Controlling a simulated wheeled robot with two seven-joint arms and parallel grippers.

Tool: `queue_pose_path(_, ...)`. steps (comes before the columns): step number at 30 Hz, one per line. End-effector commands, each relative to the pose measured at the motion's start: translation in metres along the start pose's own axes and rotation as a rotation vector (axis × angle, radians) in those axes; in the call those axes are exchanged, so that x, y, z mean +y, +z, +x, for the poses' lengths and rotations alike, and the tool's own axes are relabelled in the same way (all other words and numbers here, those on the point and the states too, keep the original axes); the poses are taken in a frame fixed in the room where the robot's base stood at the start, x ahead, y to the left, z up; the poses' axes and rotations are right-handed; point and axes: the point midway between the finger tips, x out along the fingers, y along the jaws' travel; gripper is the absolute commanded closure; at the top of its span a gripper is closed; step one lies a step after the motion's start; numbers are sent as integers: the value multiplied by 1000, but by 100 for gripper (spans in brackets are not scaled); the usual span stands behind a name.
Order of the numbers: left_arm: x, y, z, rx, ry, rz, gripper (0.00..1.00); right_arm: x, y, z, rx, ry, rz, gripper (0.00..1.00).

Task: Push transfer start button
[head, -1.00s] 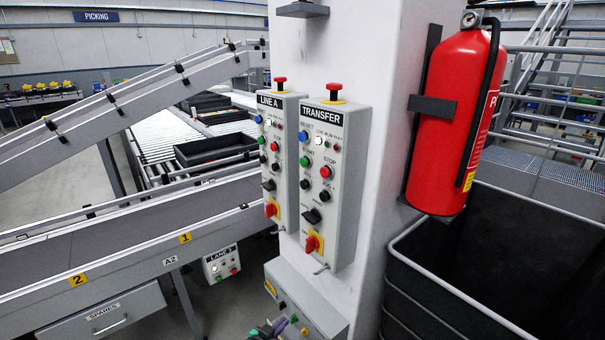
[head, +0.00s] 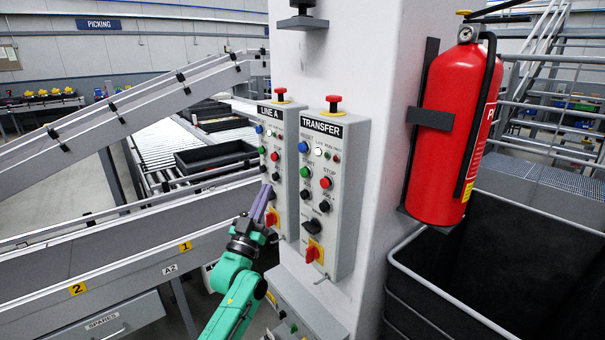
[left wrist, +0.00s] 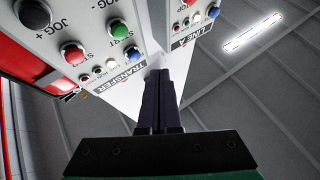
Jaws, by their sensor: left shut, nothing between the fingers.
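The TRANSFER panel (head: 340,240) is a grey box on the white column. Its green start button (head: 305,172) sits at upper left, below the blue reset button (head: 303,147) and beside the red stop button (head: 325,182). The start button also shows in the left wrist view (left wrist: 119,29), where the panel appears upside down. My left gripper (head: 262,192) is shut and empty, in front of the lower LINE A panel, left of and lower than the start button. In the left wrist view its dark fingers (left wrist: 160,85) are together and apart from the start button. My right gripper is not in view.
The LINE A panel (head: 285,215) stands just left of TRANSFER, with similar buttons. Red mushroom buttons (head: 333,101) top both panels. A fire extinguisher (head: 452,130) hangs at right above a dark bin (head: 480,290). Conveyor rails (head: 130,245) run at left.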

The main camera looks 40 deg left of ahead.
Motion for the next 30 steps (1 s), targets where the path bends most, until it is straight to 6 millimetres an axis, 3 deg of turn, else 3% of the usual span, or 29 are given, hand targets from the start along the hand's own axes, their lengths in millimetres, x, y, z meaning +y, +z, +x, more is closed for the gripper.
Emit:
queue_pose_path(3,-1,-12,4,28,-2,-2,100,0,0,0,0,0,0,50)
queue_pose_path(14,0,-10,5,28,-2,-2,100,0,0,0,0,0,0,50)
queue_pose_path(30,36,26,54,29,-3,-4,100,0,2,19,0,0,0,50)
